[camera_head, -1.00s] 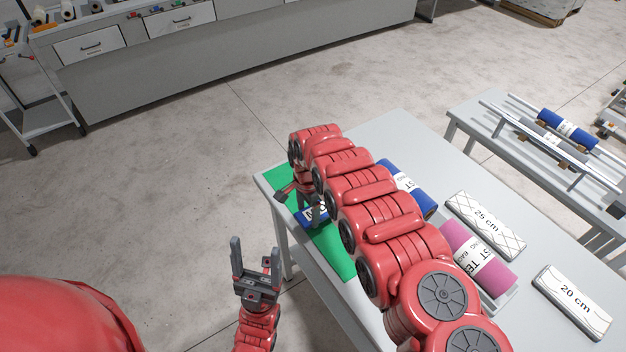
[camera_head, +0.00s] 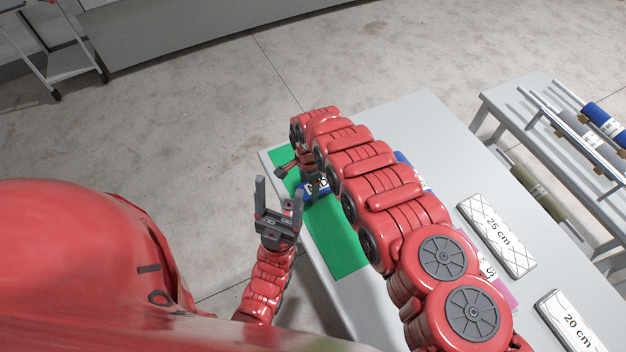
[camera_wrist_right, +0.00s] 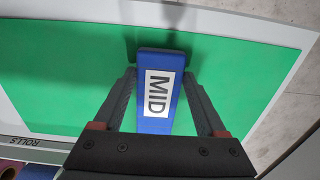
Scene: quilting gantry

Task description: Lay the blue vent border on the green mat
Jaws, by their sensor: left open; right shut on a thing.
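The blue vent border (camera_head: 317,188), a blue bar with a white MID label, is over the far part of the green mat (camera_head: 338,236). My right gripper (camera_wrist_right: 160,95) is shut on the bar, one finger on each side. In the right wrist view, the bar (camera_wrist_right: 157,66) lies against green all around its far end, with a dark shadow beside it. I cannot tell whether it touches the mat. My right arm hides part of the mat in the head view. My left gripper (camera_head: 280,188) is open and empty, left of the mat's edge.
The mat lies along the left edge of a grey table (camera_head: 420,125). White blocks marked 25 cm (camera_head: 497,234) and 20 cm (camera_head: 574,325) lie to the right. A pink roll (camera_head: 508,296) and a blue roll (camera_head: 402,158) are partly behind my arm. A rack table stands farther right.

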